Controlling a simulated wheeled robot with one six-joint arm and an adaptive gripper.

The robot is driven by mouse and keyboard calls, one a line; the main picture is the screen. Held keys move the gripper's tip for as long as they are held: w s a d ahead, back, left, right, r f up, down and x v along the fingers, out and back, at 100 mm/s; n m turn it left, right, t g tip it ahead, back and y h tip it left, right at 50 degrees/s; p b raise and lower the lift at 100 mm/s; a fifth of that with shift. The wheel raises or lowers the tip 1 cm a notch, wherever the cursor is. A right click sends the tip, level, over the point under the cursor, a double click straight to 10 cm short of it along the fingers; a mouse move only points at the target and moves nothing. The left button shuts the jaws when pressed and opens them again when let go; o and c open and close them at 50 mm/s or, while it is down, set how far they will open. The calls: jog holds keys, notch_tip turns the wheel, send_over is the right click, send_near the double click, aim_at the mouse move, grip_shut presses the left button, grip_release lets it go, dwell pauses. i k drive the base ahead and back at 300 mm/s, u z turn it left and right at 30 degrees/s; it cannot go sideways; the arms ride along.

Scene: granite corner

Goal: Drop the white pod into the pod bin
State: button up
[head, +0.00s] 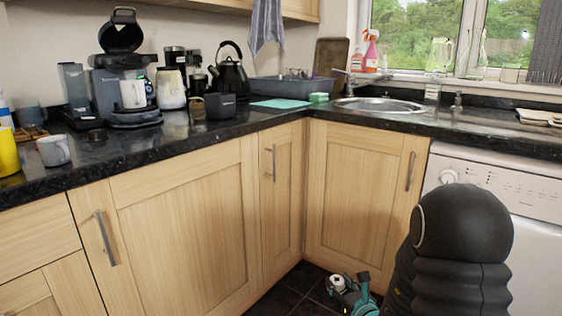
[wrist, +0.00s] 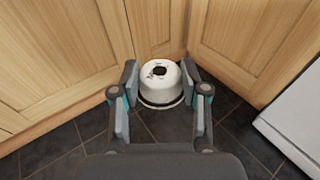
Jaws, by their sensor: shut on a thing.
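The white pod (wrist: 160,76) is between the fingers of my gripper (wrist: 161,97), which is shut on it. It has a dark mark on top and a darker rim at its lower edge. In the head view the pod (head: 337,283) and my gripper (head: 350,287) are low, in front of the corner cupboards and well below the worktop. A small dark open-looking box (head: 221,106) stands on the worktop near the kettle; it may be the pod bin, but I cannot read a label. Its inside is hidden.
The black granite worktop (head: 180,143) carries a coffee machine (head: 120,75) with its lid up, a kettle (head: 231,76), a grey mug (head: 54,150) and a teal mat (head: 280,103). Wooden cupboard doors and a white dishwasher (head: 515,190) stand close by.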

aim_at(227, 102)
jog(key=z, duration=2.25)
jog(key=k, duration=1.25)
jog(key=u, duration=1.75)
jog(key=i, duration=0.9)
